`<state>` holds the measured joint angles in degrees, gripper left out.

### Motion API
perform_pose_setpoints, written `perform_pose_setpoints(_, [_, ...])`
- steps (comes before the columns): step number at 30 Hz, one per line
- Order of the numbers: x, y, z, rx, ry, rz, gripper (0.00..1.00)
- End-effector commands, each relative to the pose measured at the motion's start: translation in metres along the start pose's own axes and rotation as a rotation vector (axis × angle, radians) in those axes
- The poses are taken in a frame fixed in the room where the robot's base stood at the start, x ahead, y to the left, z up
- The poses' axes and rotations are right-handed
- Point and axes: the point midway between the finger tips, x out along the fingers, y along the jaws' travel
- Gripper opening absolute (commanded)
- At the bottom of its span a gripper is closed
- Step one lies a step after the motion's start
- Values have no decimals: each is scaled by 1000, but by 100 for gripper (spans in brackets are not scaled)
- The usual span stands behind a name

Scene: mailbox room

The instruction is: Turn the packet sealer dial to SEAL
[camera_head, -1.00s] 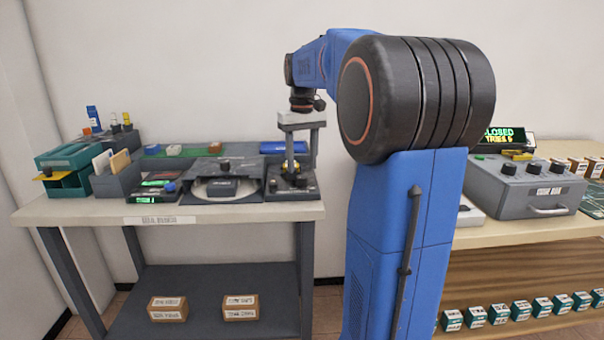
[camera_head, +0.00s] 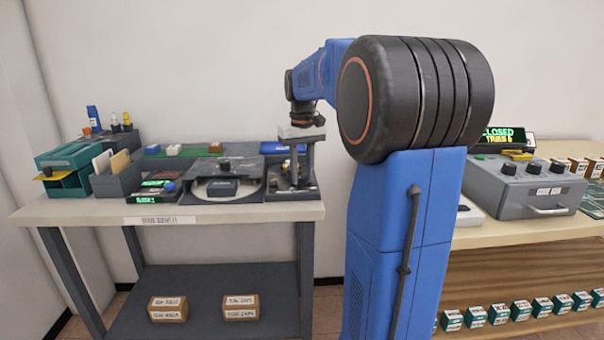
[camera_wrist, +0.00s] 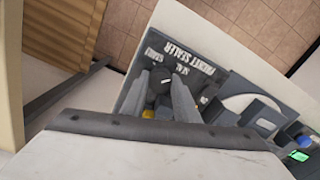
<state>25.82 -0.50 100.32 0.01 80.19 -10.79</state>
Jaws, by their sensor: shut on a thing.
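The packet sealer (camera_wrist: 195,50) is a dark grey unit at the right end of the left bench, labelled PACKET SEALER in the wrist view. Its round black dial (camera_wrist: 160,80) sits beside small white lettering, part of which reads SEAL. My gripper (camera_wrist: 167,88) is shut on the dial, with its two grey fingers reaching down to it and partly covering it. The dial's exact pointing direction is hard to read. In the head view, my gripper (camera_head: 298,178) stands over the sealer (camera_head: 291,195), and its fingers hide most of the top.
A round-plated device (camera_head: 222,188) with a black knob stands close to the sealer's left. A blue block (camera_head: 284,148) lies behind it. Green trays (camera_head: 65,180) and bins are farther left. A grey control box (camera_head: 530,187) stands on the right bench.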

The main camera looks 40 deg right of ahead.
Motion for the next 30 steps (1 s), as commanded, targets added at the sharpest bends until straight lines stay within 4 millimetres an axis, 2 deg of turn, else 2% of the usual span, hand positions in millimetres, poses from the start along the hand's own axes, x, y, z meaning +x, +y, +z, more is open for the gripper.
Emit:
perform_pose_setpoints(9, [0, 0, 0, 126, 0, 0, 5])
perform_pose_setpoints(17, [0, 0, 0, 130, 1, 0, 5])
perform_pose_setpoints(18, [0, 0, 0, 130, 1, 0, 35])
perform_pose_setpoints(20, [0, 0, 0, 130, 1, 0, 46])
perform_pose_setpoints(30, [-2, 0, 0, 129, 1, 0, 46])
